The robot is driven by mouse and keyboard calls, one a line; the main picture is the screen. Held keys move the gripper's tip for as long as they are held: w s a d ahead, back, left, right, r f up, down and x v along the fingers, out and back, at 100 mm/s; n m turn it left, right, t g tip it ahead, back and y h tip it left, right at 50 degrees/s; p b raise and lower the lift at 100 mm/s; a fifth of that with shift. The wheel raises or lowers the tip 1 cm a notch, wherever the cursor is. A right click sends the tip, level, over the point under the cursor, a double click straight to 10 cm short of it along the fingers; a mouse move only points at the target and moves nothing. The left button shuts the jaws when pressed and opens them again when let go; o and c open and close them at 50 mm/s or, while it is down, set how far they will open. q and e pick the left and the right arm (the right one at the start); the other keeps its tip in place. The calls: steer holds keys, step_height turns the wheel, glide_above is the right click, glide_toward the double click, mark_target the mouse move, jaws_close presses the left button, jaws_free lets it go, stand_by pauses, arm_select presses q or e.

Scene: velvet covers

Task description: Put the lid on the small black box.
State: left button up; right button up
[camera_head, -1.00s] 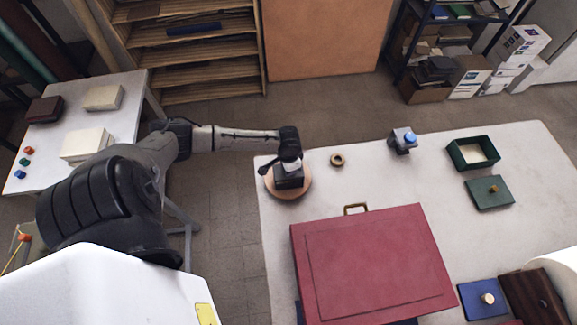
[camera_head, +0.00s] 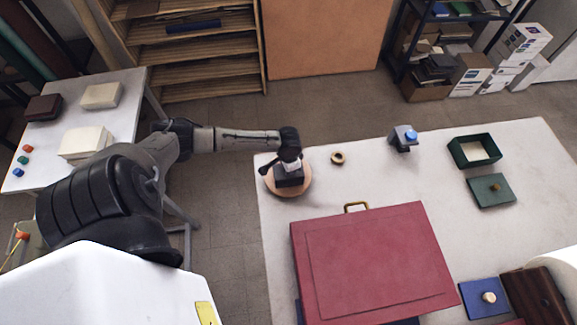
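The small black box (camera_head: 289,181) sits on a round wooden board (camera_head: 304,189) at the left far corner of the big table. My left gripper (camera_head: 290,166) points down right over the box, at or just above its top. The wrist hides the upper side of the box, so I cannot tell whether the fingers are open or shut, or whether a lid is between them. No separate black lid shows clearly. My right gripper is not in view.
A large red case (camera_head: 375,262) fills the table's middle front. A brass-coloured ring (camera_head: 338,158), a grey piece with a blue knob (camera_head: 403,138), an open green box (camera_head: 474,151), a green lid (camera_head: 491,190) and a blue lid (camera_head: 484,298) lie to the right.

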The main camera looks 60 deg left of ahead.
arm_select(q)
steer(key=shift+f, duration=0.4)
steer(key=o, duration=1)
step_height(320, 180, up, 14)
steer(key=b, duration=0.1)
